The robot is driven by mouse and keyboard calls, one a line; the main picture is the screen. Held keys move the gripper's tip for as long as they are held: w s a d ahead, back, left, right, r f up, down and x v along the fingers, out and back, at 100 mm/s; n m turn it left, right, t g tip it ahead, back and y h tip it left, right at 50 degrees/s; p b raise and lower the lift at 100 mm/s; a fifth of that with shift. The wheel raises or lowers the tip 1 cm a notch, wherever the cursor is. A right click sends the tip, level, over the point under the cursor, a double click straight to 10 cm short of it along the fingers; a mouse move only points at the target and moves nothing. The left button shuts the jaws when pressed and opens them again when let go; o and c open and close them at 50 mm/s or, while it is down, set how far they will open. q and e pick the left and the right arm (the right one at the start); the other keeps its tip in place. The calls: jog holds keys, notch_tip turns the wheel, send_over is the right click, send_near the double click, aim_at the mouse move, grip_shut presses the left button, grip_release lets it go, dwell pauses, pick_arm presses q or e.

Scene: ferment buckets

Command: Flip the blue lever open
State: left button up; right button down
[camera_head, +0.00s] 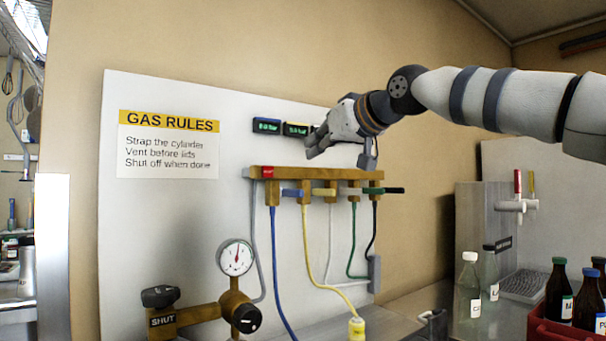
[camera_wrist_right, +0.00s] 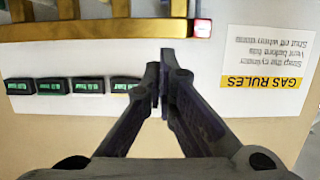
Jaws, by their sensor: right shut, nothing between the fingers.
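The blue lever (camera_head: 292,192) is at the left end of a row of levers under the brass manifold (camera_head: 325,174). It lies level, pointing right, above a blue hose. In the wrist view the manifold (camera_wrist_right: 100,30) runs along the top, upside down; I cannot make out the blue lever there. My right gripper (camera_head: 312,150) is just above the manifold, up and slightly right of the blue lever and apart from it. In the wrist view its fingers (camera_wrist_right: 164,80) are together and empty. My left gripper is not in view.
Yellow (camera_head: 324,192), grey and green (camera_head: 372,190) levers sit close to the right of the blue one. Small displays (camera_head: 267,125) are on the panel above. A gauge (camera_head: 236,257) and shut-off valve (camera_head: 160,297) are lower left. Bottles (camera_head: 468,285) stand right.

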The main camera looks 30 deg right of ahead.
aim_at(290, 193)
jog(key=x, duration=0.4)
jog(key=shift+w+f+b, duration=0.25)
jog(key=shift+f+b, duration=0.1)
jog(key=shift+f, duration=0.15)
jog(key=shift+a+f+p, duration=0.1)
jog(key=shift+f+p, duration=0.2)
jog(key=shift+f, duration=0.45)
jog(key=shift+s+f, duration=0.1)
jog(key=shift+f, duration=0.8)
